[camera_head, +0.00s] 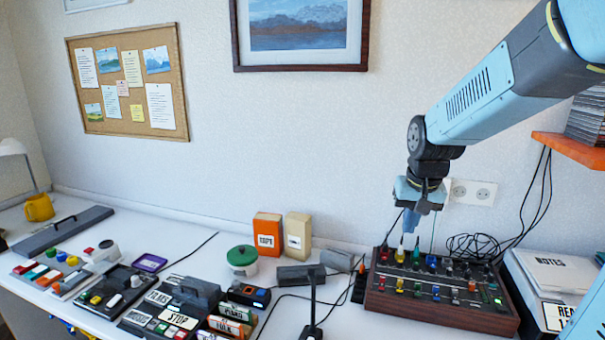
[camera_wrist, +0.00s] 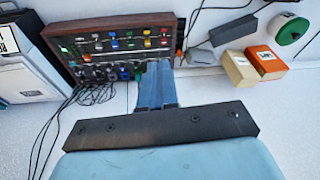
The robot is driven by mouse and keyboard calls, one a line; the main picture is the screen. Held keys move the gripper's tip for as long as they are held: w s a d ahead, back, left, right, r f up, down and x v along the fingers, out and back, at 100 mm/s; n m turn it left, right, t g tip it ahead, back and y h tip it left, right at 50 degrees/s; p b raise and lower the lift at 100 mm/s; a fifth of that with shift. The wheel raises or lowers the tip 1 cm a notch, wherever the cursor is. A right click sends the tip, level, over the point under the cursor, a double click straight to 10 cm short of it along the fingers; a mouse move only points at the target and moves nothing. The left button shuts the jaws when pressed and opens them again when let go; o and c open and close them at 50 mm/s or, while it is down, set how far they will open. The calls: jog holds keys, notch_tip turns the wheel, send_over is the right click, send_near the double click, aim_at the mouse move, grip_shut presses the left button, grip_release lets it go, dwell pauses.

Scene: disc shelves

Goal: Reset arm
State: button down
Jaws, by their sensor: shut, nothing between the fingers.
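My gripper (camera_head: 411,222) hangs from my light blue arm on the right of the head view, pointing down. It is above the back left part of a wood-sided mixer box (camera_head: 440,296) with coloured knobs and sliders. In the wrist view, the blue fingers (camera_wrist: 155,68) are together with nothing visible between them. They lie in front of the mixer's edge (camera_wrist: 112,22) in that view. I cannot tell how far the fingertips are above the knobs.
An orange box (camera_head: 267,236), a cream box (camera_head: 297,238) and a green-lidded jar (camera_head: 242,262) stand left of the mixer. Button panels (camera_head: 165,310) fill the desk's front left. A white stack marked NOTES (camera_head: 552,275) is right of the mixer. Cables run behind it. An orange shelf (camera_head: 572,147) is at right.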

jog(key=s+r+n+t, duration=0.1)
jog(key=s+r, duration=0.2)
jog(key=s, duration=0.5)
jog(key=s+r+t, duration=0.1)
jog(key=s+r, duration=0.3)
jog(key=s, duration=0.4)
jog(key=shift+s+r+n+t, duration=0.15)
jog(key=shift+r+n+t, duration=0.05)
jog(key=shift+n+t, duration=0.2)
jog(key=shift+a, duration=0.1)
